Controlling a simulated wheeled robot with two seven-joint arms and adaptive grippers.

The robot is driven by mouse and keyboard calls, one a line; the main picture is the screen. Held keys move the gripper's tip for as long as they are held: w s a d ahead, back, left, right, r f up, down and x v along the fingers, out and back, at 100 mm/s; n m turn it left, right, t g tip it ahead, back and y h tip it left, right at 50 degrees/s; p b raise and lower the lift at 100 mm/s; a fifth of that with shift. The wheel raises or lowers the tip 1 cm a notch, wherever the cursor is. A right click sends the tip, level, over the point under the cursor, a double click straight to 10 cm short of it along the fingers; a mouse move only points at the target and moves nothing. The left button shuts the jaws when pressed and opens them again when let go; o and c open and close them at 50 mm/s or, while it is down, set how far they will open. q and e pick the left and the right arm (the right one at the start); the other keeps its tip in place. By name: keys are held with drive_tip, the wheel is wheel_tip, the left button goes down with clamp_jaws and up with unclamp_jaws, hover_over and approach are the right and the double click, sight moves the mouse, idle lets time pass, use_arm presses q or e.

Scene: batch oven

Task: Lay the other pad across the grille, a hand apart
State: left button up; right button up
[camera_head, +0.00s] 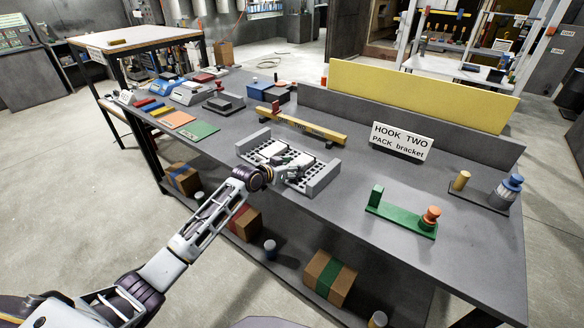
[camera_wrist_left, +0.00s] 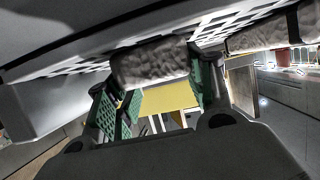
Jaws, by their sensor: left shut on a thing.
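My left gripper (camera_head: 292,172) is over the grille, shut on the other whitish pad (camera_wrist_left: 150,66). In the left wrist view this pad sits between the green-lined fingers, close against the grille; I cannot tell if it touches. The first pad also shows there, to the right (camera_wrist_left: 262,36). My right gripper is not in view.
A yellow bar (camera_head: 310,126) on supports stands just behind the grille. A sign reading "HOOK TWO PACK bracket" (camera_head: 402,141) stands at the right. A green stand with an orange knob (camera_head: 402,214) is on the right front. Bench surface between the grille and this stand is clear.

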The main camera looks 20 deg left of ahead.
use_arm(q)
drive_tip(key=o, duration=0.8)
drive_tip(key=shift+o, duration=0.2)
drive_tip(key=v, duration=1.2)
drive_tip(key=shift+d, duration=0.1)
